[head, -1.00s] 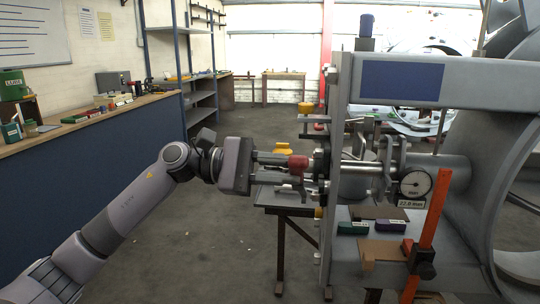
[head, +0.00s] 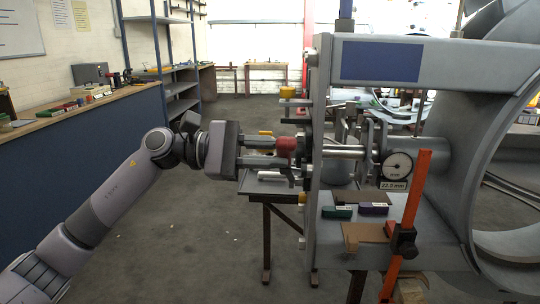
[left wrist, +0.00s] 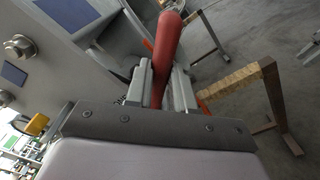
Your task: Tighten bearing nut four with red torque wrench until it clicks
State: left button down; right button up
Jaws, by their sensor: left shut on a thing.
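My left gripper (head: 288,151) is shut on the red handle (head: 286,147) of the torque wrench, just left of the grey machine plate. In the left wrist view the red torque wrench (left wrist: 166,45) lies between the two fingers and sticks out past them. The wrench's working end is hidden, so I cannot tell whether it sits on a nut. Bolt-like nuts (left wrist: 20,46) show on the grey plate in the left wrist view. I cannot tell which is bearing nut four. My right gripper is not in view.
The grey machine frame (head: 318,225) stands at the right, with a dial gauge (head: 397,166) labelled 22.0 mm. An orange post (head: 416,200) rises in front. A workbench (head: 90,135) runs along the left.

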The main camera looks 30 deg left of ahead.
pick_arm(q)
jog(key=shift+w+d+r+b, duration=0.1)
jog(key=shift+w+d+b, duration=0.25)
jog(key=shift+d+b, duration=0.25)
dwell(1.3)
jog(key=shift+w+d, duration=0.1)
jog(key=shift+d, duration=0.2)
jog(key=c, duration=0.9)
grip_release()
jog(key=c, duration=0.4)
